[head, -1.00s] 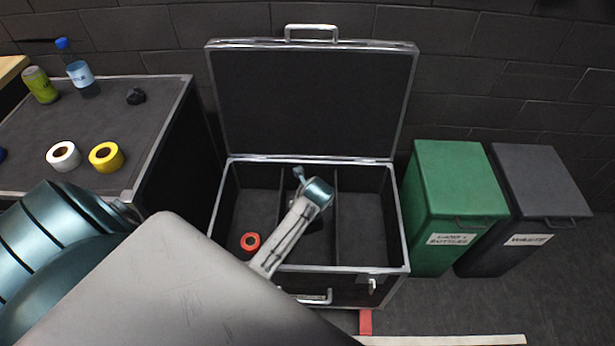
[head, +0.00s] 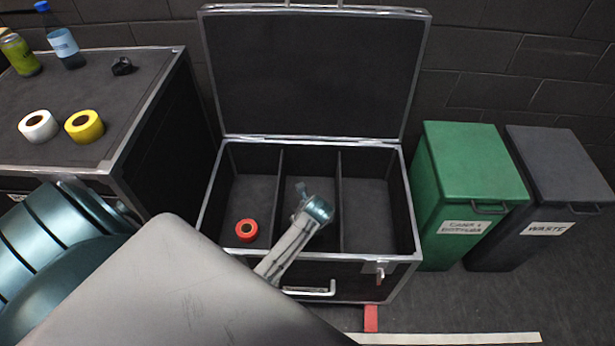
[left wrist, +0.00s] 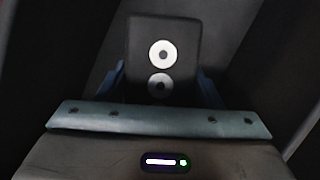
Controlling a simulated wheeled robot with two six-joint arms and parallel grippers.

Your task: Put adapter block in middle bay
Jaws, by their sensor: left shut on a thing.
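The adapter block is a dark block (left wrist: 164,34) with two pale round marks on its face, in the left wrist view. My left gripper (left wrist: 160,88) is shut on it, with a blue finger at each side. In the head view the wrist of my left arm is over the middle bay (head: 298,161) of the open case; the block is hidden there behind the wrist. In the left wrist view dark walls stand on both sides of the block. I cannot tell whether it touches the bay floor. My right gripper is not in view.
A red tape roll (head: 246,230) lies in the left bay; the right bay (head: 368,215) is empty. The side table (head: 90,155) holds white tape (head: 24,131), yellow tape (head: 70,131), a bottle, a can and a small black object. Green (head: 465,160) and grey (head: 560,165) bins stand right.

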